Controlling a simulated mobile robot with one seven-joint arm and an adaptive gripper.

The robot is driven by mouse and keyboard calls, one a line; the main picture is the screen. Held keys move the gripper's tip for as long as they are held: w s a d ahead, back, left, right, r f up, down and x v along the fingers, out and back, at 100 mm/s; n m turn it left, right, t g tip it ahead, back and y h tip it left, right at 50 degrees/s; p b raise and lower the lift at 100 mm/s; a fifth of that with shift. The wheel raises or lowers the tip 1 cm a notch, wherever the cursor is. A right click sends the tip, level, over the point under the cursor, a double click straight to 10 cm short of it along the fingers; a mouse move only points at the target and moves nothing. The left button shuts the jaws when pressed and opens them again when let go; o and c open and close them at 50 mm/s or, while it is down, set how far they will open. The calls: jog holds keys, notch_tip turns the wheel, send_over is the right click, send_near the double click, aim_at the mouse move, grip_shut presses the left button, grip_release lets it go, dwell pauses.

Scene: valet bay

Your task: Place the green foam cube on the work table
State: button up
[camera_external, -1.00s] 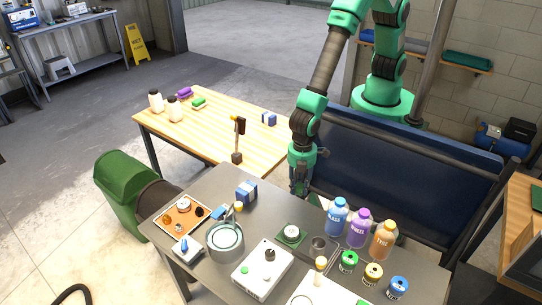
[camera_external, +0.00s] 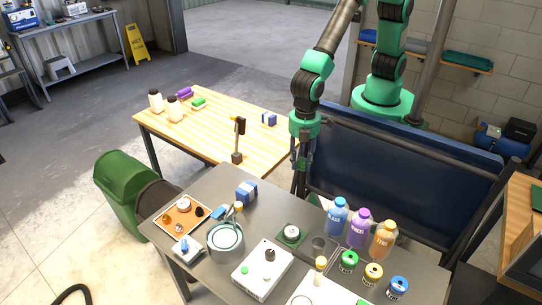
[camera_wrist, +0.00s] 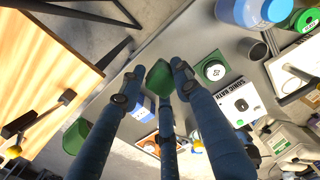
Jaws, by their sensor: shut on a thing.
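My gripper (camera_external: 302,163) hangs above the gap between the grey metal table and the dark blue panel. In the wrist view its fingers (camera_wrist: 158,82) are closed around the green foam cube (camera_wrist: 159,76), which shows between the fingertips. In the external view the cube cannot be made out. The grey metal table (camera_external: 213,187) is in front of the gripper, and a wood-topped table (camera_external: 213,143) is behind it to the left; the pictures do not label either as the work table.
Bottles (camera_external: 337,217), cans, a white device (camera_external: 262,270), a round pot (camera_external: 225,238) and a tray (camera_external: 171,219) crowd the grey table. The blue panel (camera_external: 400,165) stands right of the gripper.

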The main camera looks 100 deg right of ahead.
aim_at(301, 158)
jog(key=r, duration=0.6)
jog(key=shift+d, duration=0.25)
jog(key=w+d+m, duration=0.1)
jog(key=d+m, duration=0.3)
jog(key=d, duration=1.9)
jog(key=s+d+m, duration=0.2)
jog(key=s+d, duration=0.2)
jog(key=d, duration=0.4)
jog(key=s+d+m+p, duration=0.1)
jog(key=s+d+m, duration=0.1)
jog(key=s+d, duration=0.45)
jog(key=s+d+m, duration=0.2)
jog(key=s+d, duration=0.1)
jog(key=d, duration=0.7)
notch_tip(301, 158, down, 24)
jog(key=shift+w+f, duration=0.1)
jog(key=shift+w, duration=0.05)
